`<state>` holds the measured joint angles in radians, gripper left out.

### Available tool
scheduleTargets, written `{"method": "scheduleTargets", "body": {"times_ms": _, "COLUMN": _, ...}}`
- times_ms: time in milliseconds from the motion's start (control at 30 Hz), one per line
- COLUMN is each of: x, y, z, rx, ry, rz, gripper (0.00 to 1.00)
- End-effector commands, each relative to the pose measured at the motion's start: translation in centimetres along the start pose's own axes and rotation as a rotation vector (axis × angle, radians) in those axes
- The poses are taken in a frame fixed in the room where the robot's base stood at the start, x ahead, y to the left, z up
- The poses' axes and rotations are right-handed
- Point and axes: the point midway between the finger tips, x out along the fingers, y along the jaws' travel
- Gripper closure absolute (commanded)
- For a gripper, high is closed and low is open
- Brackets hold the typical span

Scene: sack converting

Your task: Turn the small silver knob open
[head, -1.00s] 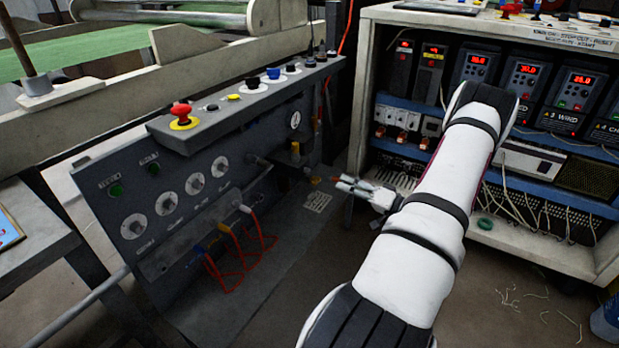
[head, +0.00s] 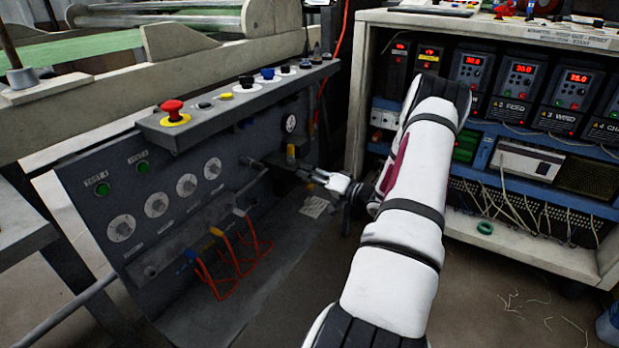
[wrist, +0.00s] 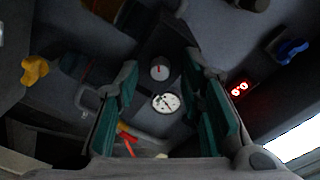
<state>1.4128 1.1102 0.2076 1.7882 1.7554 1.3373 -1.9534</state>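A small grey metal stub (head: 250,162) sticks out of the sloped dark panel; it may be the small silver knob, but it is too small to be sure. My gripper (head: 303,174) is in front of the panel's right part, to the right of the stub. In the wrist view my gripper (wrist: 161,65) is open, with its green-padded fingers apart and nothing held. I cannot clearly pick out the silver knob in the wrist view.
A yellow fitting (head: 291,152) is close above my gripper. Red cables (head: 238,262) hang at lower left. A red mushroom button (head: 173,109) and other buttons line the ledge above. The controller cabinet (head: 545,254) stands to the right of my arm.

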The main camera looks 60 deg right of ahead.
Motion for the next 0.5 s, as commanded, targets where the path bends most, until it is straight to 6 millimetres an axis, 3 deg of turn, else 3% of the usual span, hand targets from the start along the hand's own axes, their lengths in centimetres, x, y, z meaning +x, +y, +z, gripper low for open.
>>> {"method": "scheduleTargets", "body": {"times_ms": 100, "x": -0.01, "y": -0.01, "z": -0.02, "rx": 0.0, "ry": 0.0, "rz": 0.0, "gripper": 0.65}}
{"method": "scheduleTargets", "body": {"times_ms": 267, "x": -0.03, "y": 0.0, "z": -0.01, "rx": 0.0, "ry": 0.0, "rz": 0.0, "gripper": 0.99}}
{"method": "scheduleTargets", "body": {"times_ms": 500, "x": -0.04, "y": 0.0, "z": -0.01, "rx": 0.003, "ry": 0.0, "rz": 0.0, "gripper": 1.0}}
